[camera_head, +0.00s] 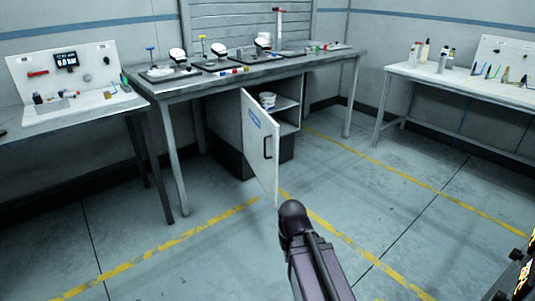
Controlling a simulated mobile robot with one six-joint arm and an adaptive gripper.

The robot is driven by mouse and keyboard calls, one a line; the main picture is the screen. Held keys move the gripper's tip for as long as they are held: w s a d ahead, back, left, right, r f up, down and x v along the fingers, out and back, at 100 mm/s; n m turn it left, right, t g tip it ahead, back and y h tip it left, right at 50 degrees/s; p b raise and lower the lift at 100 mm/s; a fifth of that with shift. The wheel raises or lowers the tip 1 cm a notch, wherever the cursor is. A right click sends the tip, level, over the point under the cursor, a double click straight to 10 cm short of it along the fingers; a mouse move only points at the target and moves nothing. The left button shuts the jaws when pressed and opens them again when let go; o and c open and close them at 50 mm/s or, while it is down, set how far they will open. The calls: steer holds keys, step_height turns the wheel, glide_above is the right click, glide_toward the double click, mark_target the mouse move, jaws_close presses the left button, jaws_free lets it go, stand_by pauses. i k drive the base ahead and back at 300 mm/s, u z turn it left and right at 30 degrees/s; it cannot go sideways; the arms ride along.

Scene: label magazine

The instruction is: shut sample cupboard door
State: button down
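The sample cupboard (228,121) stands on a dark base under the middle workbench. Its white door (258,150) stands wide open, swung out towards me into the floor space. The door has a blue label near its top and a dark bar handle (268,147) near its free edge. Inside, a small white tub (267,100) with a blue mark stands on a shelf. A dark rounded link of my arm shows at the lower middle, in front of the door's lower corner in the picture. My gripper itself cannot be made out.
The middle workbench (160,87) carries several instruments and small items; its legs stand either side of the cupboard. A left bench (70,119) and a right bench (480,88) hold more items. Yellow lines cross the floor (400,210), which is clear right of the door.

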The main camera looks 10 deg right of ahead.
mark_target(260, 132)
steer(key=u, duration=0.35)
steer(key=i, duration=0.9)
